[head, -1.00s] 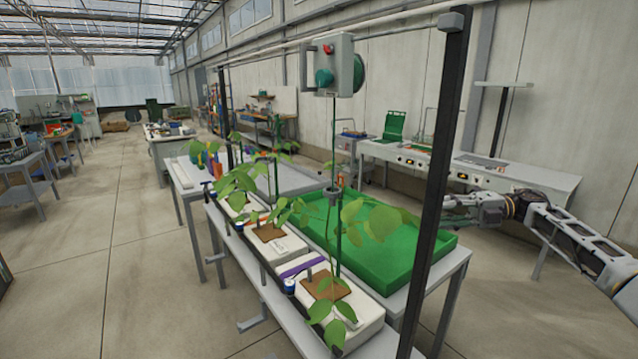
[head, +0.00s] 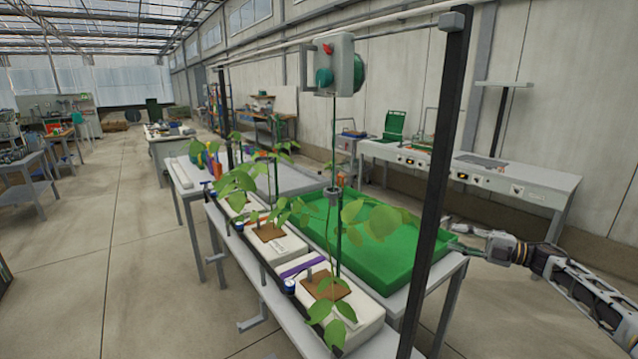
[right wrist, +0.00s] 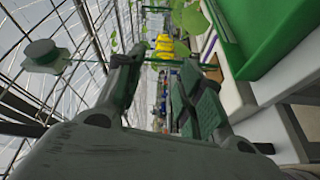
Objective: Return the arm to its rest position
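My right arm comes in from the right edge of the head view. Its gripper (head: 462,240) is just right of the dark upright post, beside the right end of the green tray, and looks empty. In the right wrist view the two fingers of this gripper (right wrist: 163,75) stand apart with nothing between them. My left arm and left gripper are not in view.
The green tray (head: 388,262) lies on a grey table beside white planters (head: 357,312) with leafy plants. A dark post (head: 440,190) stands between the plants and my right arm. A control bench (head: 470,170) is behind.

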